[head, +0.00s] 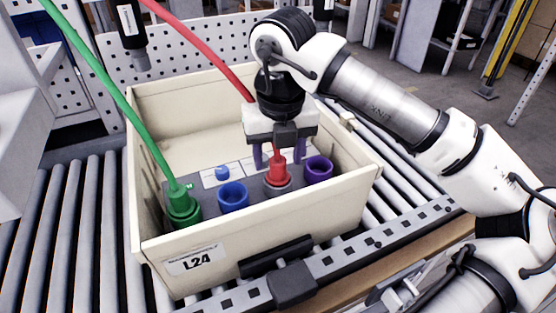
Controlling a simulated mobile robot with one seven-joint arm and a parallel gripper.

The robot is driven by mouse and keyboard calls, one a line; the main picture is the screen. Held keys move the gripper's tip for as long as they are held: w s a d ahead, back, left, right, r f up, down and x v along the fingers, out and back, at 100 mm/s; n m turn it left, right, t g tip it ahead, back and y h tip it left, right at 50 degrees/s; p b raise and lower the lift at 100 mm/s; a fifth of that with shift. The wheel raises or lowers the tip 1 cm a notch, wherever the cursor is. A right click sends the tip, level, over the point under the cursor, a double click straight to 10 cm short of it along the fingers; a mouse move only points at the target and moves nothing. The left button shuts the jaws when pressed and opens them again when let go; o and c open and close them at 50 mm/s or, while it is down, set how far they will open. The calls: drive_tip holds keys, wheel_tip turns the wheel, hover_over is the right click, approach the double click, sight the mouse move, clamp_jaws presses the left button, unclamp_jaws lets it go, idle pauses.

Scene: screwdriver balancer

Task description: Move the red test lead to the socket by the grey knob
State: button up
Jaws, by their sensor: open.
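The red test lead (278,172) stands upright, its plug seated in a socket (278,188) on the grey panel inside the box. Its red cable runs up to the upper left behind my gripper. My gripper (267,160) is open, pointing down over the red plug, with its purple-toned fingers close to the plug; I cannot tell whether they touch it. An empty blue socket (232,197) is left of the red plug and an empty purple socket (319,168) is right of it. A small blue knob (222,173) sits behind the blue socket.
A green lead (182,203) is plugged in at the panel's left end, its cable rising to the upper left. The cream box (215,240) labelled L24 rests on a roller conveyor (75,220). A black tool (131,30) hangs at the upper left.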

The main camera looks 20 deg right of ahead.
wheel_tip(320, 180, up, 12)
drive_tip(key=s, duration=0.1)
drive_tip(key=shift+s+f, duration=0.2)
drive_tip(key=shift+f, duration=0.05)
drive_tip(key=shift+a, duration=0.1)
